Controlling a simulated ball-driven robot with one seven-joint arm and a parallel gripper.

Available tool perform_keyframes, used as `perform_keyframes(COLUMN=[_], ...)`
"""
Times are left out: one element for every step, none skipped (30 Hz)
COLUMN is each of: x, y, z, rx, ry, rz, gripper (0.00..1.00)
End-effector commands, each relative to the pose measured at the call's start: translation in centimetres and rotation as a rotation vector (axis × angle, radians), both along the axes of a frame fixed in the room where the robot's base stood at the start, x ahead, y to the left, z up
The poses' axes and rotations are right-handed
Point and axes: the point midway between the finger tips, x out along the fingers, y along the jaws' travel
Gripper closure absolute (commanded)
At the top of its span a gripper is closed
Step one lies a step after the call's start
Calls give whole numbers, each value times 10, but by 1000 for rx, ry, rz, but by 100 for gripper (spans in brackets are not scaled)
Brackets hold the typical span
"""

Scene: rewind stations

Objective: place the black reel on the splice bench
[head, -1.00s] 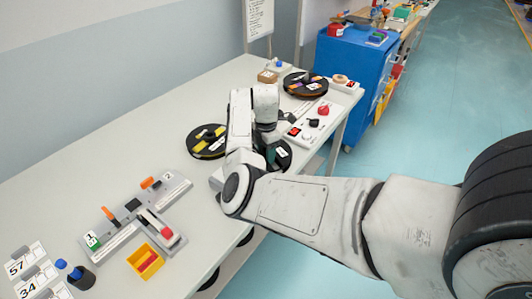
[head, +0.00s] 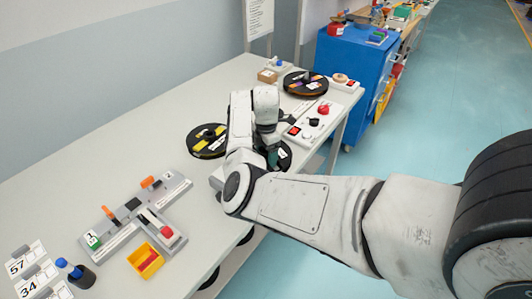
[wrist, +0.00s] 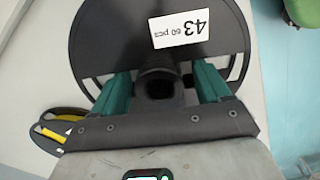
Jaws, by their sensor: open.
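The black reel (wrist: 90,45), with a white label reading "43 60 pcs", fills the upper wrist view. In the head view the black reel (head: 284,156) lies near the table's front edge, mostly hidden by my arm. My gripper (wrist: 162,80) is open, its two teal fingers on either side of the reel's dark hub (wrist: 160,82). I cannot tell whether they touch it. A grey fixture (head: 133,222) with orange levers, apparently the splice bench, is at the left on the white table.
A yellow bin (head: 146,262) and dark bottle (head: 80,275) stand near the fixture. A blue cabinet (head: 352,70) is beyond. The middle-back of the table is clear.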

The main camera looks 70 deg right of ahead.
Motion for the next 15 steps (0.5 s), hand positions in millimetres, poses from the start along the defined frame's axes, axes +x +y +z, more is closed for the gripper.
perform_keyframes(x=[1,0,1,1,1,1,1,1,1,1,1,0,0,0,0], y=[0,0,-1,-1,-1,-1,-1,-1,-1,-1,-1,-1,-1,-1,-1], z=[3,5,9,12,17,23,29,35,44,50,57,65,71,77,84], rx=[-1,-1,-2,-3,-3,-4,-3,-5,-3,-5,-5,-4,-5,-3,-4], ry=[-2,-2,-1,-1,-2,-2,-3,-3,-3,-3,-3,-2,-2,-1,-2], rz=[-1,-1,-1,0,-1,-1,0,-1,-1,-1,-1,-1,-1,-1,-1], gripper=[24,24,24,24,24,24,24,24,24,24,24,24,24,24,24])
